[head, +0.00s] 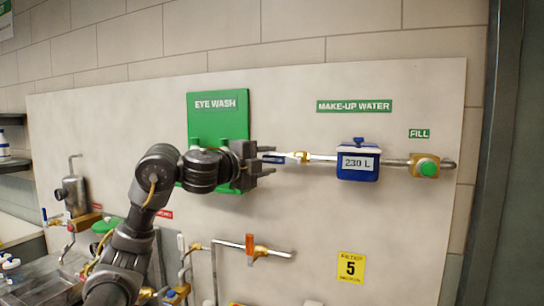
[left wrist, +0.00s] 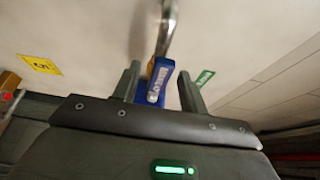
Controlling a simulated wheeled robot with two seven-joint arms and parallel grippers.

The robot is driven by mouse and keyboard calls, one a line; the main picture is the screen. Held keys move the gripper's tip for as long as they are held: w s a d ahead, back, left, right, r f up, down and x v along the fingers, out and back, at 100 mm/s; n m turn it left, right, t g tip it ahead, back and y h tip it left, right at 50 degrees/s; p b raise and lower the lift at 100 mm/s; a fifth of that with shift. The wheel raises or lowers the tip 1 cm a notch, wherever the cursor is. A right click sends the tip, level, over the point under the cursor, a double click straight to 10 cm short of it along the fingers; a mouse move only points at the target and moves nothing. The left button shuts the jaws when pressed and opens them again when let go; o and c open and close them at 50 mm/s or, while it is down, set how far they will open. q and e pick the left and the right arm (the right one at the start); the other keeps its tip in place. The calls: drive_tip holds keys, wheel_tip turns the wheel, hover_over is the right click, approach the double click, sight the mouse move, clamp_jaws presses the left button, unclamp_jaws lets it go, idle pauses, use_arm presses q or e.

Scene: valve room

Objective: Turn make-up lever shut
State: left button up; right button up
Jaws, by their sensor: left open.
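In the left wrist view a blue piece with a pale label, which looks like the lever (left wrist: 162,72), shows between the open fingers (left wrist: 160,86). I cannot tell whether either finger touches it. My right gripper is not in view.
A blue meter (head: 358,164) reading 230 L and a green fill button (head: 428,168) sit further right on the pipe. A green eye wash board (head: 217,106) is behind my left wrist. Lower pipes with an orange-handled valve (head: 250,244) run below.

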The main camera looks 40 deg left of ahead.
use_arm(q)
drive_tip(key=shift+w, duration=0.9)
clamp_jaws()
